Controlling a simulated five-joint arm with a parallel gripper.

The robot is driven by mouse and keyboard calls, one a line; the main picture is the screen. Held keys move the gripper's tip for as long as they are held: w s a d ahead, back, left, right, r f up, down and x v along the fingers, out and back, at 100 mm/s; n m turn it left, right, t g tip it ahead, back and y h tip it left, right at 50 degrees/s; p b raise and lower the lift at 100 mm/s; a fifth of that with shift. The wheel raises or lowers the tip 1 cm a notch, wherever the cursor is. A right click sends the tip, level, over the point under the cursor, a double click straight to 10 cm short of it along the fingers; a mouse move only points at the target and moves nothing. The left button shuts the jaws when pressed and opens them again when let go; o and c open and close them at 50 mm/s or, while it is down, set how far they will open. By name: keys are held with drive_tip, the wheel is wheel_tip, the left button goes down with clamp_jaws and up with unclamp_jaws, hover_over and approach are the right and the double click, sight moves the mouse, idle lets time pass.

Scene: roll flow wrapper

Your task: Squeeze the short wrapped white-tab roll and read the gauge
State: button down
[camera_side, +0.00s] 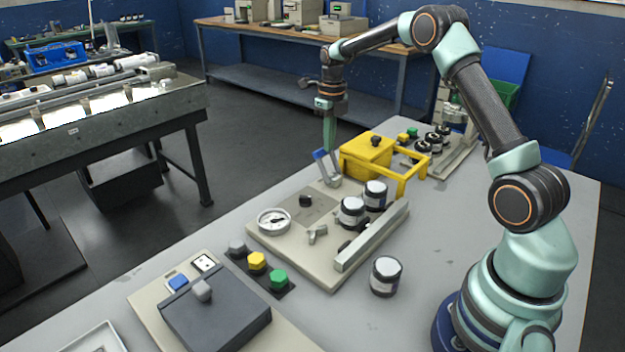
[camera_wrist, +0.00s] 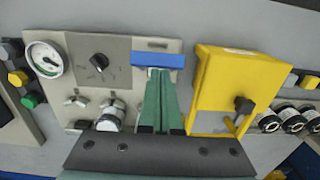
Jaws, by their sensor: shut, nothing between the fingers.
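My gripper (camera_side: 328,147) is shut and empty, pointing down beside the blue-handled lever (camera_side: 321,155). In the wrist view my gripper (camera_wrist: 160,74) has its green fingers together, their tips by the blue handle (camera_wrist: 158,60); I cannot tell if they touch. The round white gauge (camera_side: 274,220) is at the left of the beige panel; it also shows in the wrist view (camera_wrist: 44,58), its reading too small to tell. Two white-topped, dark-banded rolls (camera_side: 351,211) (camera_side: 375,193) stand on the panel. Another roll (camera_side: 386,276) stands on the table. I cannot tell which is the short white-tab one.
A yellow guarded box (camera_side: 366,154) stands behind the panel, with several dark rolls (camera_side: 430,140) beyond. A metal rail (camera_side: 371,236) runs along the panel's right edge. Grey, yellow and green buttons (camera_side: 257,262) and a dark box (camera_side: 214,308) are at the front. Table around the loose roll is clear.

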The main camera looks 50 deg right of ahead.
drive_tip(key=shift+w+a+f, duration=0.1)
drive_tip(key=shift+w+f, duration=0.1)
drive_tip(key=shift+w, duration=0.35)
drive_tip(key=shift+w+f, duration=0.15)
drive_tip(key=shift+w, duration=0.4)
drive_tip(key=shift+s, duration=0.1)
drive_tip(key=s+r, duration=0.3)
drive_tip(key=s, duration=0.2)
drive_tip(key=w+r, duration=0.6)
drive_tip(key=w, duration=0.1)
drive_tip(key=shift+w+g, duration=0.2)
drive_tip(key=shift+g, duration=0.1)
idle(0.6)
drive_tip(key=shift+r, duration=0.1)
